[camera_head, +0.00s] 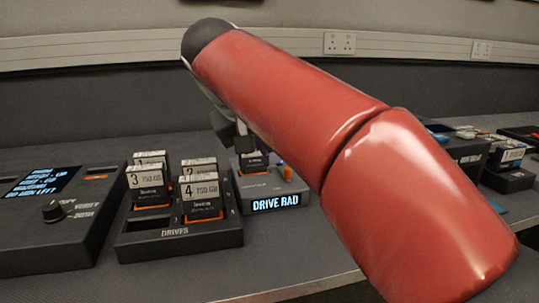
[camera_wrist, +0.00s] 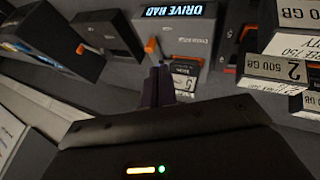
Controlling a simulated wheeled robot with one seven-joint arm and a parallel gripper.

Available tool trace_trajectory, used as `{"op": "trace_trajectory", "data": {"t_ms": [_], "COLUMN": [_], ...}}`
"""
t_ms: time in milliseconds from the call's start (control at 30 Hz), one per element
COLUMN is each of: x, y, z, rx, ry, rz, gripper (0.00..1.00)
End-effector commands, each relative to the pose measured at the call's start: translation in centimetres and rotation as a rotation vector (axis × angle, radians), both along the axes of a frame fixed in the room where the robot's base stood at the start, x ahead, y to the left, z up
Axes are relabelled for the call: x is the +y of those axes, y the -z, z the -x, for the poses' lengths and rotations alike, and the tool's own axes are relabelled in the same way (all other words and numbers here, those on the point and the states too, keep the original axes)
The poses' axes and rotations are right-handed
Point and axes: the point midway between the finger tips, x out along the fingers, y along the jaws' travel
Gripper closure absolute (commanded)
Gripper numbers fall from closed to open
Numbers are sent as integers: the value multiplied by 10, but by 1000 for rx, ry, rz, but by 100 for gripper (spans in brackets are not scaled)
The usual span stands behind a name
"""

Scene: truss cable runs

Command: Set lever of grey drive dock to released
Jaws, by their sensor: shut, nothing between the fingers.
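The grey drive dock (camera_head: 268,190) stands right of the drive tray, partly behind my red arm. Its display reads DRIVE BAD. The dock also shows upside down at the top of the wrist view (camera_wrist: 196,48). A drive (camera_wrist: 184,78) with a white label is seated in it. A small orange lever (camera_head: 287,173) stands at the dock's right side; it also shows in the wrist view (camera_wrist: 150,46). My gripper (camera_wrist: 162,78) is shut and empty, its dark fingertips close to the lever and drive. I cannot tell whether they touch. In the head view my gripper (camera_head: 240,143) is partly hidden.
A black tray (camera_head: 180,242) with several labelled drives stands left of the dock. A console (camera_head: 55,225) with a knob and screen is at far left. More dark units (camera_head: 508,180) stand at the right. The wall is behind the bench.

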Motion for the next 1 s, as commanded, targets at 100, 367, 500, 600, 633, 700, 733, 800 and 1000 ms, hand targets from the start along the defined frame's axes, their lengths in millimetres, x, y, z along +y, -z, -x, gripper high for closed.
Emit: {"op": "trace_trajectory", "data": {"t_ms": [100,367,500,600,633,700,733,800,1000], "x": [-7,-19,-22,-24,-24,-24,-24,-24,-24], "y": [19,55,67,71,71,72,72,72,72], "z": [-11,-36,-44,-47,-47,-48,-48,-48,-48], "rx": [3,3,2,2,2,1,1,1,1], "ry": [4,2,1,1,1,0,0,0,-1], "rz": [2,2,0,0,0,0,0,0,0], "gripper": [100,100,100,100,100,100,100,100,100]}}
